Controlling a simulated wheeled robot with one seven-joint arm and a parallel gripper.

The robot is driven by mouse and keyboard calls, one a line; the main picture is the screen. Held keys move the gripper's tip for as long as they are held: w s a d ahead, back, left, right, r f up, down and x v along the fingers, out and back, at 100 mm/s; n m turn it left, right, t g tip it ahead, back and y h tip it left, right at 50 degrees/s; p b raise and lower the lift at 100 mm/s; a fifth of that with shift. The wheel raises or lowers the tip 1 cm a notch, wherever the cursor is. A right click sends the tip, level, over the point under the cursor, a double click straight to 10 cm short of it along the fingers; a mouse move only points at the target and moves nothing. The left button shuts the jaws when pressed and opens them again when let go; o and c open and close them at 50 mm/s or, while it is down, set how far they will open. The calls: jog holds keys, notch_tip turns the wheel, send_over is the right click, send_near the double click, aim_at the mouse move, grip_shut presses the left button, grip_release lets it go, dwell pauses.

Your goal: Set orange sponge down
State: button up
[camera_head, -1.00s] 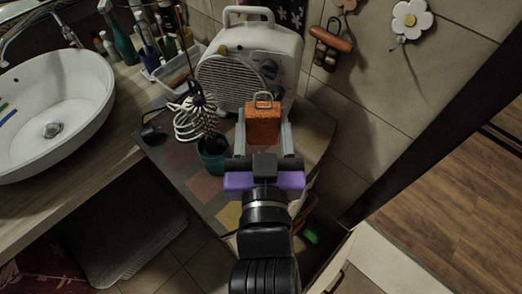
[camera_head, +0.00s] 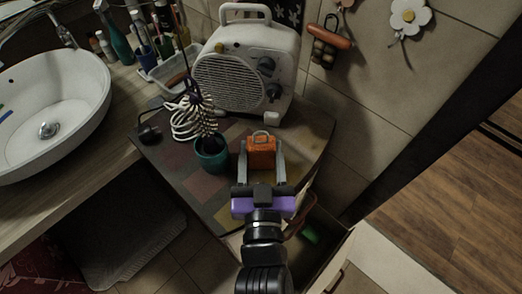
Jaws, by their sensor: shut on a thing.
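The orange sponge (camera_head: 261,153) is a small block with a grey loop on its top. It is between the two fingers of my gripper (camera_head: 262,162), which is shut on it. The sponge is over the right part of the patchwork-patterned cabinet top (camera_head: 198,183), in front of the white heater. I cannot tell whether its underside touches the surface. My gripper's purple and black body is below the sponge in the picture and hides part of the cabinet top's front edge.
A white heater (camera_head: 247,68) stands behind the sponge. A teal cup (camera_head: 211,154) with a dark brush and a coiled white cord (camera_head: 188,121) are to the left. A white basin (camera_head: 50,105) is at far left. An open drawer (camera_head: 322,262) is below right.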

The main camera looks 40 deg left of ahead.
jog(key=shift+f, duration=0.1)
jog(key=shift+f, duration=0.1)
jog(key=o, duration=1.3)
jog(key=shift+r, duration=0.2)
jog(key=b+v, duration=0.2)
jog(key=v, duration=0.8)
jog(key=shift+s+d+f, duration=0.1)
jog(key=shift+d, duration=0.05)
jog(key=shift+v, duration=0.85)
